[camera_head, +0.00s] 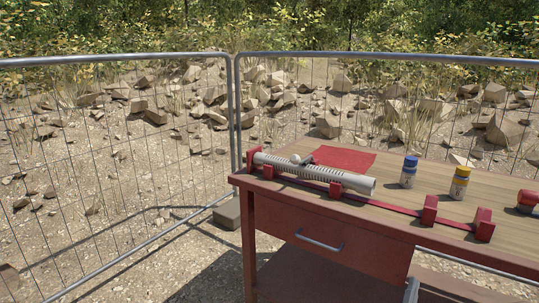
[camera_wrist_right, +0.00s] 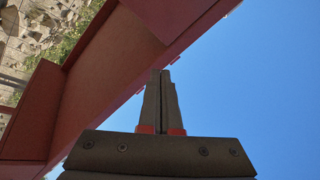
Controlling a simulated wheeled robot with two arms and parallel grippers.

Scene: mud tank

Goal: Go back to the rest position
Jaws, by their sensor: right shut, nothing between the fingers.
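My right gripper (camera_wrist_right: 160,73) shows in the right wrist view, its two dark fingers shut together with nothing between them. Its tips point towards the red side of the workbench, with blue sky to the right; the gap to the bench is hard to judge. In the head view only a small pale piece, perhaps of my right arm, shows at the bottom edge in front of the bench; the fingers cannot be made out there. My left gripper is in neither view.
The red workbench (camera_head: 345,252) with a wooden top and drawer fills the right. On it are a pale ribbed tube (camera_head: 318,174) on red holders, a red cloth (camera_head: 345,157), a blue-capped bottle (camera_head: 408,173) and a yellow-capped bottle (camera_head: 459,184). Wire fencing (camera_head: 235,110) stands behind.

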